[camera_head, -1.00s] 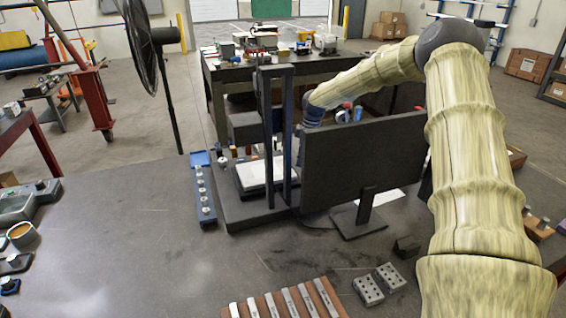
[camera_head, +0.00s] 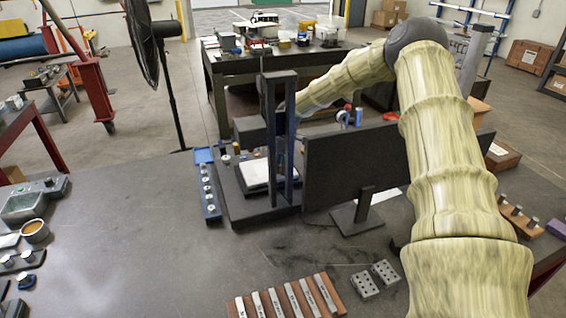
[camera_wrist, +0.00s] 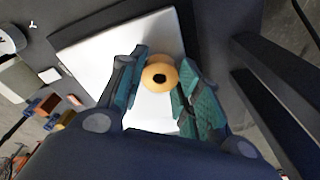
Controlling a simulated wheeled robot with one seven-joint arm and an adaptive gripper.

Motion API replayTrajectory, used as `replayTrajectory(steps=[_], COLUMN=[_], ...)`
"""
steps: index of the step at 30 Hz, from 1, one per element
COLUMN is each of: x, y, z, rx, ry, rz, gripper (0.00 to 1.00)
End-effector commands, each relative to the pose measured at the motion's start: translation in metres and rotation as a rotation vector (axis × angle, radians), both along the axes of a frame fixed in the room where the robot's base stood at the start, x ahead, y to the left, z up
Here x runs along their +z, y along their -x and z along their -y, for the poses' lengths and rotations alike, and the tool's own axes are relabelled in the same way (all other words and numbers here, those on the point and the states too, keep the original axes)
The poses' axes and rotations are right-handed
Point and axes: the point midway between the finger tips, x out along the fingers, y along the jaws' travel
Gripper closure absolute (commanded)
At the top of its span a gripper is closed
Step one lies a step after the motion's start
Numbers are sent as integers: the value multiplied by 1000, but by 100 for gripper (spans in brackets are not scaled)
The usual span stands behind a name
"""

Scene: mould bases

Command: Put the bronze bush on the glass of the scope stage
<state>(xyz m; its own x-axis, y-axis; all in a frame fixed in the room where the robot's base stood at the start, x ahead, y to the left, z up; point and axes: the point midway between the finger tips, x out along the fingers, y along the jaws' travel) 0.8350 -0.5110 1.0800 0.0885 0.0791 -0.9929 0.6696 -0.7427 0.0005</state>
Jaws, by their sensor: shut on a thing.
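The bronze bush (camera_wrist: 148,76) is an orange-gold ring with a dark bore. In the wrist view it sits between the fingers of my gripper (camera_wrist: 161,76), which are shut on it. Beyond it lies the pale glass (camera_wrist: 95,50) of the scope stage, filling much of the background. I cannot tell whether the bush touches the glass. In the head view the glass (camera_head: 254,175) shows as a white plate on the dark scope stage, left of the scope's uprights (camera_head: 279,125). My gripper and the bush are hidden there behind the uprights and monitor.
A dark monitor (camera_head: 352,160) stands right of the scope. A blue rail with several small pieces (camera_head: 208,190) lies left of the stage. Perforated blocks (camera_head: 366,284) and a wooden rack of bars (camera_head: 285,300) are near the front. The bench at left centre is clear.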

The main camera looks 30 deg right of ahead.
Motion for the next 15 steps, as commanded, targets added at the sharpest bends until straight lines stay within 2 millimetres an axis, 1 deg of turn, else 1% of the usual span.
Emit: replayTrajectory(steps=[10,11,13,14,15], x=[-5,-5,-4,-4,-4], y=[0,0,0,0,0], z=[6,5,5,4,4], rx=[-1,-1,0,0,0], ry=[-4,-4,-3,-3,-3], rz=[1,1,0,0,0], gripper=[100,61,48,44,44])
